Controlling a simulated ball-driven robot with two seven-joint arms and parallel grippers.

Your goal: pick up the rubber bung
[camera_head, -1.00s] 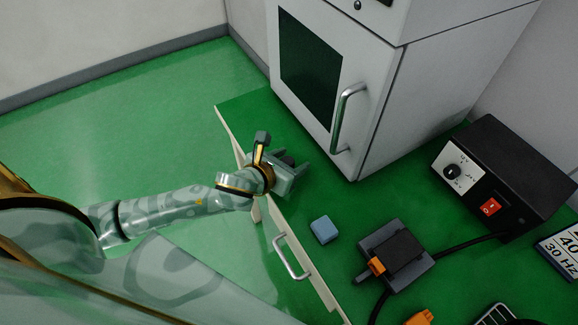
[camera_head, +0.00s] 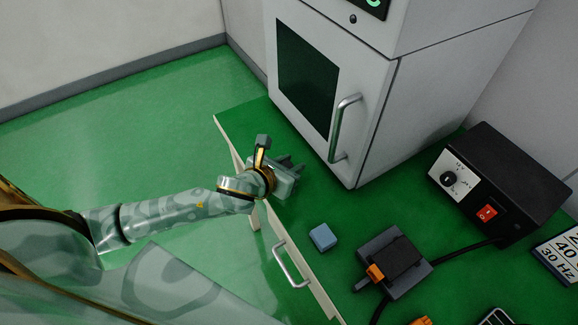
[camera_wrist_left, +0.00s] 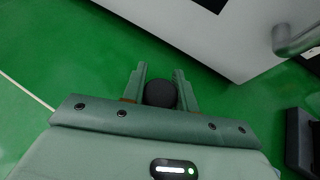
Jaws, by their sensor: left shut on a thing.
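The rubber bung (camera_wrist_left: 160,93) is a dark, round piece between the fingers of my left gripper (camera_wrist_left: 159,88) in the left wrist view. The gripper is shut on it, with one finger on each side. In the head view my left gripper (camera_head: 291,167) is over the green worktop near its left edge, in front of the white cabinet. The bung is hard to make out there, mostly hidden by the gripper. I cannot tell whether the bung touches the worktop. My right gripper is not in view.
The white cabinet (camera_head: 365,70) with a metal handle stands behind the gripper. A blue block (camera_head: 322,237) lies to the right on the green worktop (camera_head: 240,110). Beyond are a dark device (camera_head: 400,257) with a cable and a black control box (camera_head: 515,180).

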